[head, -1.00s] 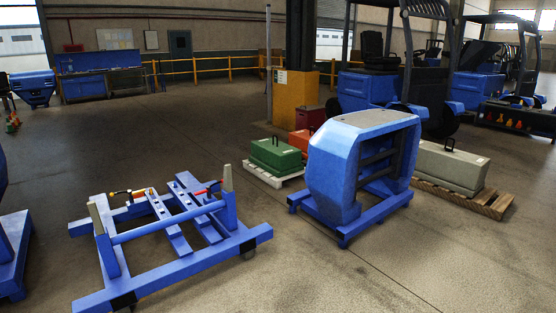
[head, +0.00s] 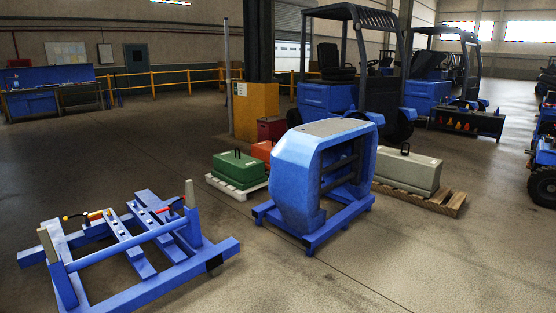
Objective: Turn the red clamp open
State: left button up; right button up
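The red clamp (head: 171,204) shows as a small red handle on the right part of a low blue wheeled frame (head: 120,262), at the lower left of the head view. A second clamp with a yellow and red handle (head: 88,216) sits on the same frame's left part. Both are small here, and I cannot tell whether the red clamp is open or closed. Neither of my grippers is in view.
A blue counterweight (head: 296,185) on a blue stand is right of the frame. Green (head: 238,168) and grey (head: 410,170) weights lie on pallets behind it. Forklifts (head: 345,80) stand further back. The floor (head: 440,265) at front right is clear.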

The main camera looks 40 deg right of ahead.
aim_at(169, 207)
jog(key=i+l+z, duration=0.5)
jog(key=i, duration=0.2)
jog(key=i+l+z, duration=0.25)
jog(key=i, duration=1)
jog(key=i+z, duration=0.25)
jog(key=i, duration=0.95)
